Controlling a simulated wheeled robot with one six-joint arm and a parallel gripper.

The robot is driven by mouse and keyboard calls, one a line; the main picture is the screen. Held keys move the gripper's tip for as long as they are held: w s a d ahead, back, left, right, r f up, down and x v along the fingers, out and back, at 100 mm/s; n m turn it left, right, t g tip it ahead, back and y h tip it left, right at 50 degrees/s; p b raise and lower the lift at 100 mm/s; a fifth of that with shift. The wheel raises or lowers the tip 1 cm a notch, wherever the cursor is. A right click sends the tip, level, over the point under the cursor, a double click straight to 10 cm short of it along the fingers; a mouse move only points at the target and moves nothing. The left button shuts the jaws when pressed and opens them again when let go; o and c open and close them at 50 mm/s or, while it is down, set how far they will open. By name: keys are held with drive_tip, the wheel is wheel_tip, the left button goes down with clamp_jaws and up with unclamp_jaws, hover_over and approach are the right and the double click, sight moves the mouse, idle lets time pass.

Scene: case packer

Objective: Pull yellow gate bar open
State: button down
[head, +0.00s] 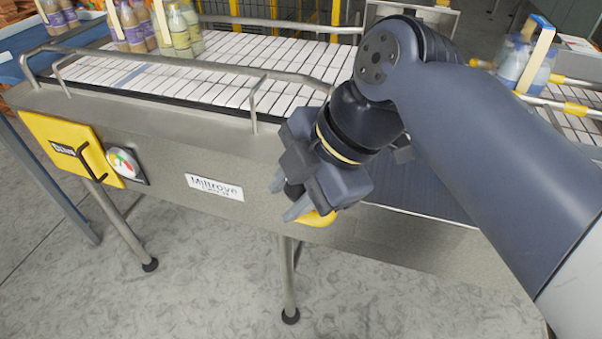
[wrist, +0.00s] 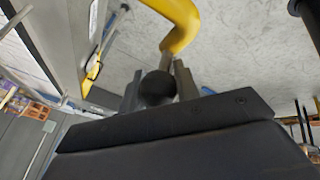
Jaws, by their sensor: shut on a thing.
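The yellow gate bar (head: 318,219) shows only as a small yellow part beside and behind my gripper, low on the conveyor's front side. In the wrist view the yellow bar (wrist: 183,22) curves down from the top, and its black ball knob (wrist: 157,90) sits between the two fingers. My gripper (head: 287,197) is shut on this knob. Most of the bar is hidden behind my gripper and arm in the head view.
The conveyor (head: 150,120) has a grey front panel and a metal guard rail (head: 190,62). Bottle packs (head: 180,30) stand on the belt. Floor in front is clear.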

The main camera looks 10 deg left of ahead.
drive_tip(key=shift+s+f, duration=0.15)
drive_tip(key=shift+s, duration=0.5)
drive_tip(key=c, duration=1.1)
unclamp_jaws()
drive_tip(key=shift+o, duration=0.2)
drive_tip(key=shift+r, duration=0.2)
drive_tip(key=v, duration=1)
drive_tip(key=shift+d+r, duration=0.15)
drive_tip(key=shift+r, duration=0.1)
